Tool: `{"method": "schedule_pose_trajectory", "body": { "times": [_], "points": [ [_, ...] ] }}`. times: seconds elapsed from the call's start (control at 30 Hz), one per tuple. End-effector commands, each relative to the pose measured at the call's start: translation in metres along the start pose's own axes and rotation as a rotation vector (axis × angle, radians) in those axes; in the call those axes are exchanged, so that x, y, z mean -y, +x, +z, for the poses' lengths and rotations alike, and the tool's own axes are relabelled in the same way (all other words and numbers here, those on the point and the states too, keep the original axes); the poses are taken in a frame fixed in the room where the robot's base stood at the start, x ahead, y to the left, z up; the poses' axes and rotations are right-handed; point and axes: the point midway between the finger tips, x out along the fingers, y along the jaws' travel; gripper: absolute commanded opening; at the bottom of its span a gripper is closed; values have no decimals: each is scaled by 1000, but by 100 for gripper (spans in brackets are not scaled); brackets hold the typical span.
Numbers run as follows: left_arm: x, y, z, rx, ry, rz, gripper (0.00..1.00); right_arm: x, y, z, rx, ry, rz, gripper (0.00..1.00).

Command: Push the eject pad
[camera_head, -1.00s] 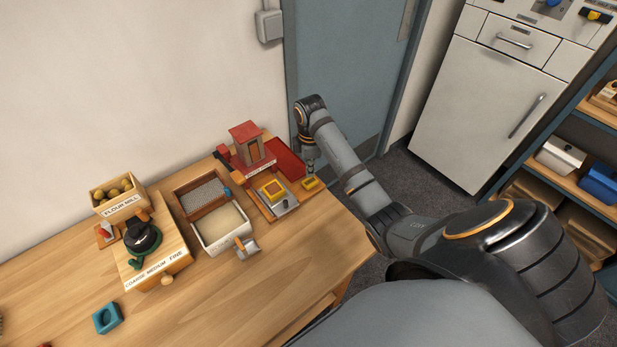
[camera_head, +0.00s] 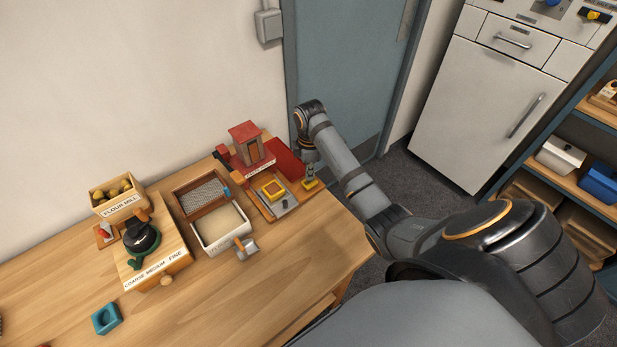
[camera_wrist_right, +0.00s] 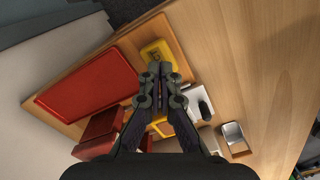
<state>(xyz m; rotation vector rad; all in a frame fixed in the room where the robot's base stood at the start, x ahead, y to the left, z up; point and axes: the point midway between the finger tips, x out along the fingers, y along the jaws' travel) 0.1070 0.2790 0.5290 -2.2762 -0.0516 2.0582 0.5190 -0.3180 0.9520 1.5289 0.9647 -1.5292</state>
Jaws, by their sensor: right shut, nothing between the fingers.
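The eject pad, a small yellow block (camera_head: 309,186), sits at the right end of the wooden board near the table's right edge. In the wrist view the yellow pad (camera_wrist_right: 156,48) lies just beyond my fingertips. My right gripper (camera_head: 311,177) points down at the pad with its fingers shut and empty. In the wrist view the closed fingertips (camera_wrist_right: 157,68) overlap the pad's near edge. I cannot tell for sure whether they touch it. My left gripper is not in view.
A white bin of pale grain (camera_head: 221,247) and a wooden mill (camera_head: 152,262) stand further left.

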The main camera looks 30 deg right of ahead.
Motion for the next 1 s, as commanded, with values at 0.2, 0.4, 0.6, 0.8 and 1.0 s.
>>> {"method": "schedule_pose_trajectory", "body": {
  "times": [0.2, 0.4, 0.6, 0.8, 1.0],
  "points": [
    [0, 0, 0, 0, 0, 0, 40, 0, 0, 0, 0, 0, 0, 0],
    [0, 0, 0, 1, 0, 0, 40, 0, 0, 0, 0, 0, 0, 0],
    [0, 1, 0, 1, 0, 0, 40, 0, 5, 0, 0, 0, -1, 0],
    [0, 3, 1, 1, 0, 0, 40, 0, 13, 0, 1, 0, -2, 0],
    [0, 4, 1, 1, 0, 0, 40, 0, 21, 0, 0, 0, -1, 0]
  ]
}}
